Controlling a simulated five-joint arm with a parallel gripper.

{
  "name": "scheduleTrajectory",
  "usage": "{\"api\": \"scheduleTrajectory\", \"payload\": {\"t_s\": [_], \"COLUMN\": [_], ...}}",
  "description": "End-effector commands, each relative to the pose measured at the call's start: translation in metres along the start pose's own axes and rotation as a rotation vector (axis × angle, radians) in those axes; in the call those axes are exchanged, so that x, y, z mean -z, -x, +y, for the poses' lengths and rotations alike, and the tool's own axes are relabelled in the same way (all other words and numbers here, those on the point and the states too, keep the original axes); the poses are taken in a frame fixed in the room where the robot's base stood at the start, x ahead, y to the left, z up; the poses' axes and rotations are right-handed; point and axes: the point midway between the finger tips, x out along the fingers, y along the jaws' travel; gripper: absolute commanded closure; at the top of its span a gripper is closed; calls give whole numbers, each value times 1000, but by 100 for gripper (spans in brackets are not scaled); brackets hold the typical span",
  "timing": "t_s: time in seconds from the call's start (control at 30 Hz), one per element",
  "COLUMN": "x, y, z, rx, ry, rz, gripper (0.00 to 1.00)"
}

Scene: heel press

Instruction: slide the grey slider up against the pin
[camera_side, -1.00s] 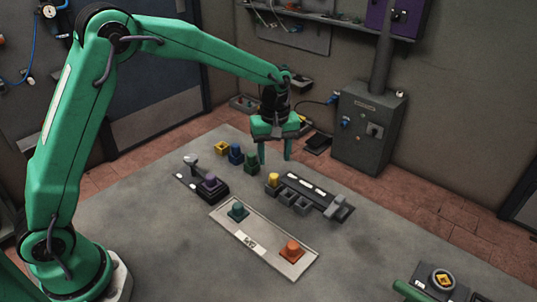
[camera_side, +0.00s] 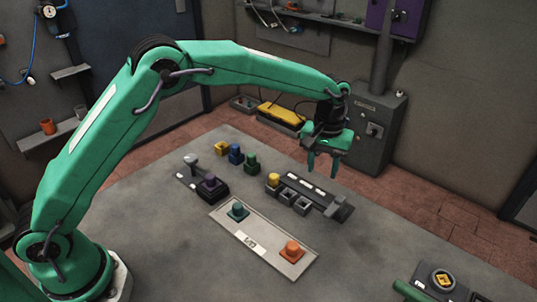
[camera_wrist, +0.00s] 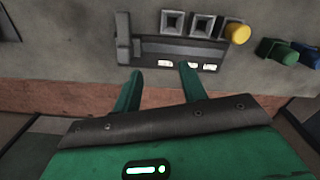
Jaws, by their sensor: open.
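A long dark track (camera_side: 308,186) with white labels lies at the right of the table in the side view. A grey block, which looks like the slider (camera_side: 340,209), sits at its near right end. In the wrist view the slider (camera_wrist: 123,35) is at the left end of the track (camera_wrist: 178,48). I cannot make out the pin clearly. My gripper (camera_side: 323,168) is open and empty, above the track's far side. In the wrist view its fingertips (camera_wrist: 160,69) are apart near the labelled edge, to the right of the slider.
Square grey cups (camera_side: 288,195) and a yellow knob (camera_side: 273,180) stand along the track. A pale plate (camera_side: 225,213) with teal and orange knobs lies in front. A purple-topped unit (camera_side: 211,187) and several coloured blocks (camera_side: 236,154) stand left.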

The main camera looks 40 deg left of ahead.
Motion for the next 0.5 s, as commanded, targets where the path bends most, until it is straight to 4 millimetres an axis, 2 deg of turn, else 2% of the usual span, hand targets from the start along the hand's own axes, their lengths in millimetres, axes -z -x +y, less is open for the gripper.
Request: {"api": "scheduleTrajectory", "payload": {"t_s": [0.03, 0.1, 0.2, 0.33, 0.5], "x": [-2, -6, -10, -12, -13], "y": [-2, -3, -4, -4, -5], "z": [16, 32, 48, 58, 58], "rx": [0, 0, 1, 0, 0], "ry": [-72, -161, -254, -310, -317], "rz": [0, 0, -1, 0, 0], "gripper": [58, 58, 58, 58, 58]}}
